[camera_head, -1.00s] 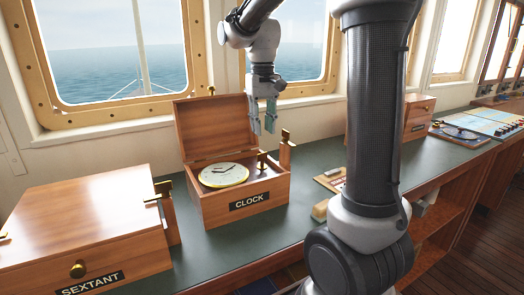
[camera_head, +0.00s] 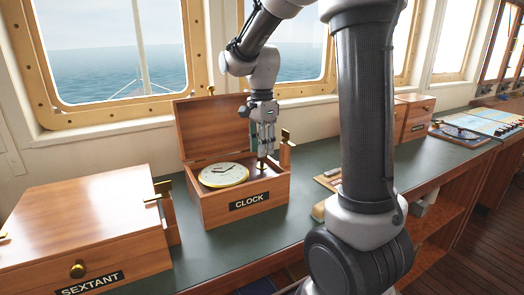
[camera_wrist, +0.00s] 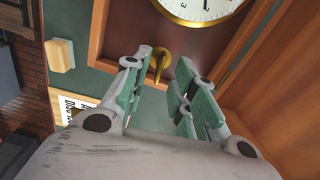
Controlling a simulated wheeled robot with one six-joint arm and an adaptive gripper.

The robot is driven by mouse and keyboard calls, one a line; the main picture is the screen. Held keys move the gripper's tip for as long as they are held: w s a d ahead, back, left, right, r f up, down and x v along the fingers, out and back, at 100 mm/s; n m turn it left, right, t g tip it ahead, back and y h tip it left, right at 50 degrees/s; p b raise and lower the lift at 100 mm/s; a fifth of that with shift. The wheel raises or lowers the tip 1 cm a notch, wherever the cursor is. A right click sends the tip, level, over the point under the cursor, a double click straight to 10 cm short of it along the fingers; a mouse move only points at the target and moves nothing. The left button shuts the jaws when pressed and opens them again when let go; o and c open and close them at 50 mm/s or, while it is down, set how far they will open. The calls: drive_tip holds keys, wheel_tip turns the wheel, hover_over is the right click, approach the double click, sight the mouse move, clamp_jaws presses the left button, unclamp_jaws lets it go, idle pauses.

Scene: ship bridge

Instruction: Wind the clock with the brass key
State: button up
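The clock (camera_head: 223,175) has a white face with a yellow rim and lies in an open wooden box (camera_head: 217,207) labelled CLOCK. The clock's edge also shows at the top of the wrist view (camera_wrist: 199,8). The brass key (camera_wrist: 160,66) stands upright in the box beside the clock; its top shows in the head view (camera_head: 262,162). My gripper (camera_head: 264,153) points down right above the key. In the wrist view the green finger pads stand apart on either side of the key, with gaps visible, so my gripper (camera_wrist: 157,82) is open and not touching it.
The raised lid (camera_head: 212,128) stands behind the clock. A closed SEXTANT box (camera_head: 85,220) stands to the left.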

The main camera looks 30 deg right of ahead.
drive_tip(key=shift+f, duration=0.85)
clamp_jaws()
drive_tip(key=shift+n, duration=0.3)
